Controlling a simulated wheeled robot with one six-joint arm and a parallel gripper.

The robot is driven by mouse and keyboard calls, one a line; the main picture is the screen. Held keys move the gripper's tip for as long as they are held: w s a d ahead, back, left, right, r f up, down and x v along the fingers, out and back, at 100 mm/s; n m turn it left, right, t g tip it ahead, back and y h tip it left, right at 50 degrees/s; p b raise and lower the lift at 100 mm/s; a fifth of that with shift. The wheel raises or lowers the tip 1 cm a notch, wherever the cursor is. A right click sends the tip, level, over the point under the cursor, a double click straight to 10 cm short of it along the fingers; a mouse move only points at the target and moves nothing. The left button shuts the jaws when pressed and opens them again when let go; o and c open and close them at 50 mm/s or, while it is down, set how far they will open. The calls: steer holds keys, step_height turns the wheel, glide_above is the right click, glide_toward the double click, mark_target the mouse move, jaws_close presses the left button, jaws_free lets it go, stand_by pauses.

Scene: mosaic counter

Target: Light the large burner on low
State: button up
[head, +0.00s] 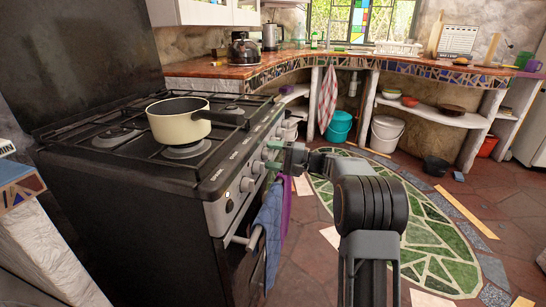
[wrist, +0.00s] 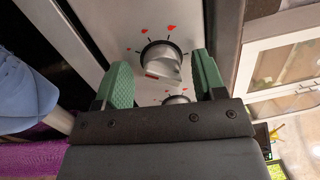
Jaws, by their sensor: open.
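The black stove (head: 120,200) has several burners. A cream pot (head: 178,122) with a dark handle stands over the front burner (head: 185,151), which it partly hides. Another burner (head: 118,138) is bare at the left. I cannot tell which burner is the large one. No flame shows. Silver knobs (head: 247,185) line the stove's front. My gripper (head: 270,156) is at this front panel. In the wrist view, its green fingers stand open on either side of a knob (wrist: 162,62) ringed by red flame marks. Gaps show between fingers and knob.
A blue towel (head: 268,225) and a purple cloth (head: 286,205) hang at the oven rail (head: 240,241) below the knobs. A second knob (wrist: 176,100) is partly hidden by my gripper. The floor (head: 320,270) beside the stove is largely open.

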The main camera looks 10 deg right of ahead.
steer(key=p+v, duration=0.4)
steer(key=v, duration=1)
steer(key=shift+s+a, duration=0.1)
jaws_close()
stand_by(0.4)
stand_by(1.0)
